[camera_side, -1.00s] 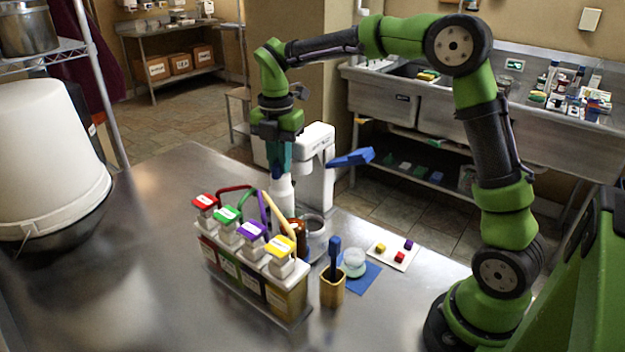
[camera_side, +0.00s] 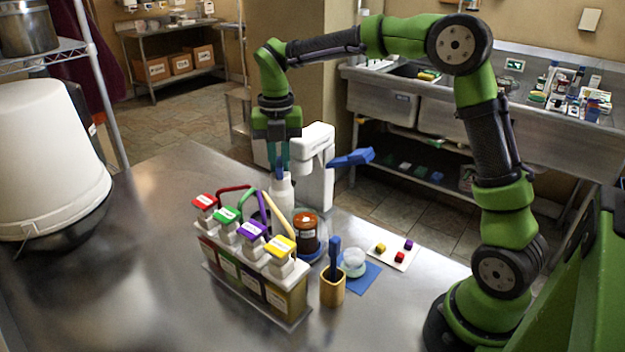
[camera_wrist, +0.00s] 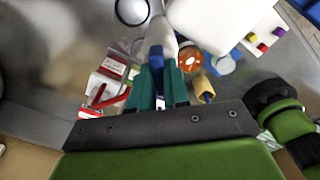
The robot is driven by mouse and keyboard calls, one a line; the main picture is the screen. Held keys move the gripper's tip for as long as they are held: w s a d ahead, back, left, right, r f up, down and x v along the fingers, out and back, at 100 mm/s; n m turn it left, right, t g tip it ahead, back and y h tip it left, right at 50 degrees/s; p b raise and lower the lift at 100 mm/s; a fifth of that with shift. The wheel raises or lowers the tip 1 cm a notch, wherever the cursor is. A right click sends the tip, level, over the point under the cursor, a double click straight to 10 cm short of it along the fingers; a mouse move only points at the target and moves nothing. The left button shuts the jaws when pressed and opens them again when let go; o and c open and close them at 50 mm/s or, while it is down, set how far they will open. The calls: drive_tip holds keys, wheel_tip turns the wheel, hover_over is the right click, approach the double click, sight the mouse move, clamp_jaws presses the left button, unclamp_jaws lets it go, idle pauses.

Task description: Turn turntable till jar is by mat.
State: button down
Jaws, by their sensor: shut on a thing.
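The amber jar (camera_side: 306,234) with an orange-brown lid stands on the turntable, whose rim (camera_side: 314,258) shows only in part behind the rack. The jar also shows in the wrist view (camera_wrist: 190,58), right of my fingers. The blue mat (camera_side: 366,280) lies right of the turntable with a small clear dish (camera_side: 353,262) on it; a short gap separates jar and mat. My gripper (camera_side: 281,170) points down, its teal fingers shut on the blue top (camera_wrist: 157,66) of a white bottle (camera_side: 284,196). The bottle's base is hidden by the rack.
A rack of bins with coloured lids (camera_side: 262,279) stands in front of the turntable. A yellow cup with a blue brush (camera_side: 332,289) stands beside the mat. A white machine (camera_side: 316,170) rises behind. A white card with coloured cubes (camera_side: 394,250) lies at right.

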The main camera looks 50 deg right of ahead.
drive_tip(key=shift+r+n, duration=0.1)
drive_tip(key=shift+n, duration=0.2)
idle(0.4)
drive_tip(key=c, duration=1.1)
unclamp_jaws()
wheel_tip(320, 180, up, 12)
